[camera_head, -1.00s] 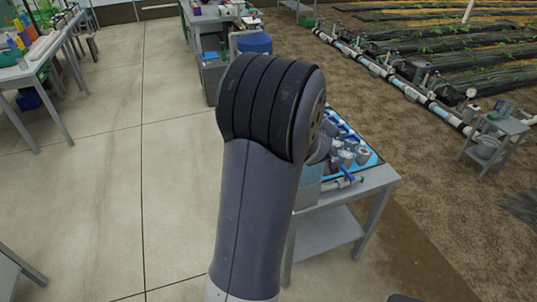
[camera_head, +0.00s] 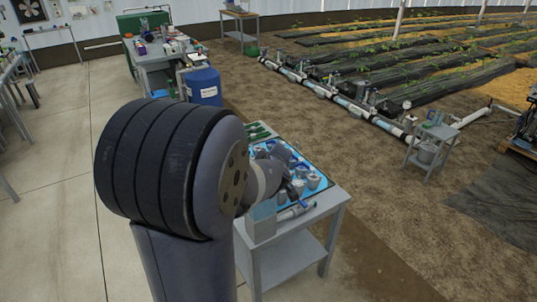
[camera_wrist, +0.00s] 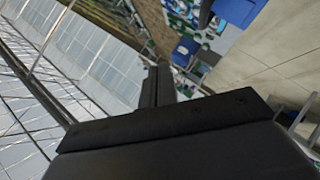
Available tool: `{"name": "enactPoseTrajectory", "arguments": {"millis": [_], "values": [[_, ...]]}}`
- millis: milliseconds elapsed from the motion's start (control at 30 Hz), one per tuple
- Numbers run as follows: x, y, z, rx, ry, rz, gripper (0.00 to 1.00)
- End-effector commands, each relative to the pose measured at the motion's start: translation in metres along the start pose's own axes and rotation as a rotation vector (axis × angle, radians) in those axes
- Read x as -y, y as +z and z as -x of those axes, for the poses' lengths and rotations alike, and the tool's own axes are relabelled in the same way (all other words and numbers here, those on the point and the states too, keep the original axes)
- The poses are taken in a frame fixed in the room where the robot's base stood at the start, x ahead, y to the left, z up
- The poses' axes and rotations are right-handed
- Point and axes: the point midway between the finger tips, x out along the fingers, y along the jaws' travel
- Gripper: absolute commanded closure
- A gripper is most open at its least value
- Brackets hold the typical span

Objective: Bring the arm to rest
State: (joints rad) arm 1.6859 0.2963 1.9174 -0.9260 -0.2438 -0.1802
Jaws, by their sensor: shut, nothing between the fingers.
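My arm stands raised in the head view, with a large dark ribbed joint and grey links in the left foreground. My gripper (camera_wrist: 155,88) shows in the wrist view as dark fingers closed together, with nothing between them. It points out over the room, and the wrist view is strongly tilted. In the head view I cannot make out the fingers; the arm's far links reach over the small grey table.
A grey table (camera_head: 283,262) with a blue tray (camera_head: 322,184) of grey fittings stands close beyond the arm. A blue drum (camera_head: 203,88) stands behind, near a workbench (camera_head: 155,58). A small grey stand (camera_head: 437,134) is at right. Concrete floor (camera_head: 60,215) is clear at left.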

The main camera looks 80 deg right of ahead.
Motion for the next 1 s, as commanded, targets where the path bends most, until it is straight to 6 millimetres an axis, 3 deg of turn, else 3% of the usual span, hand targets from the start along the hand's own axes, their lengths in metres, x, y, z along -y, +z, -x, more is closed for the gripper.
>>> {"name": "enactPoseTrajectory", "arguments": {"millis": [533,1000], "values": [[0.003,0.001,-0.003,0.0,-0.001,-0.001,1.0],[0.039,-0.005,-0.077,-0.001,-0.002,0.0,1.0]]}}
